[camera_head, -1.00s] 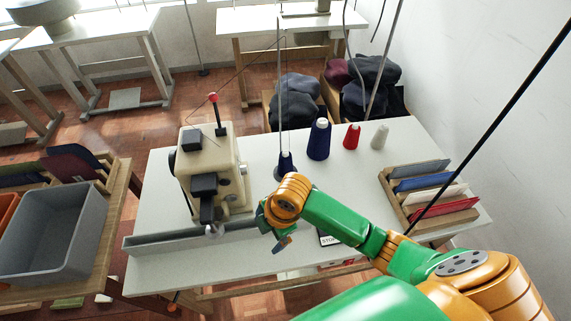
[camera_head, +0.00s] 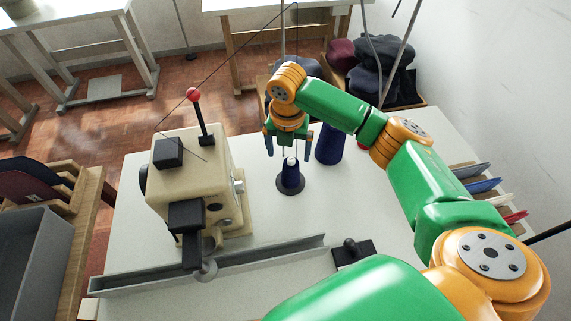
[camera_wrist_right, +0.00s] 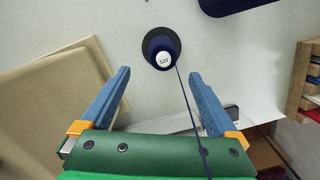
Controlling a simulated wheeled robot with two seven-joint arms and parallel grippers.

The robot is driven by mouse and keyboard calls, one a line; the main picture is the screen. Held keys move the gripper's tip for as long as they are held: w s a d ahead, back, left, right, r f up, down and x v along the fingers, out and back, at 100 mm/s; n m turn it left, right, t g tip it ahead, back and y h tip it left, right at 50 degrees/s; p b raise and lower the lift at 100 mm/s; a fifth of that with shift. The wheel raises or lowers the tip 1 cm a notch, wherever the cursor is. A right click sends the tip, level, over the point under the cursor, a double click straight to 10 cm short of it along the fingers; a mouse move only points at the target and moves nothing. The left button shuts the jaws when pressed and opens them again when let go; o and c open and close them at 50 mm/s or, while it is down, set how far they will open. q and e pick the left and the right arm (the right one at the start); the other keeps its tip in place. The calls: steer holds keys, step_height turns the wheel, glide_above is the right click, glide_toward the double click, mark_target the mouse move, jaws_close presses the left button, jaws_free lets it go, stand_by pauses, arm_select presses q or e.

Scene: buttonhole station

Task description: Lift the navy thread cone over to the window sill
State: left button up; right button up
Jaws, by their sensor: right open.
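A navy thread cone (camera_head: 290,180) stands upright on a dark round base on the white table, right of the sewing machine. In the right wrist view the navy cone (camera_wrist_right: 162,55) shows from above, with a white top marked 120 and a dark thread running from it. A larger navy cone (camera_head: 328,148) stands behind it to the right, partly behind my arm. My right gripper (camera_head: 289,144) is open above the smaller cone, pointing down. In the wrist view its fingers (camera_wrist_right: 160,76) are apart, with the cone just beyond the tips. My left gripper and the window sill are not seen.
A cream sewing machine (camera_head: 195,185) stands left of the cone. A grey channel (camera_head: 235,262) runs along the table front, near a black knobbed block (camera_head: 352,253). A rack of coloured pieces (camera_head: 485,185) is at right, partly behind my arm. Clear tabletop surrounds the cone.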

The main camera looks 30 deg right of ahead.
mark_target(291, 160)
steer(key=shift+f+b, duration=0.35)
steer(key=shift+f, duration=0.4)
steer(key=shift+s+a, duration=0.1)
steer(key=shift+s, duration=0.15)
steer(key=shift+s+f, duration=0.1)
steer(key=shift+f, duration=0.1)
steer(key=f, duration=0.2)
steer(key=w+d+f, duration=0.1)
steer(key=f, duration=0.3)
steer(key=shift+w+d, duration=0.3)
jaws_close()
step_height(291, 160, up, 10)
steer(key=shift+f, duration=0.25)
step_height(291, 160, up, 2)
steer(key=shift+r+p, duration=0.1)
steer(key=shift+p, duration=1.15)
steer(key=shift+r+p, duration=0.1)
steer(key=shift+p, duration=0.2)
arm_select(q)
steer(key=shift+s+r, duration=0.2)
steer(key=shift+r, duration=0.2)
arm_select(e)
steer(key=shift+f, duration=0.25)
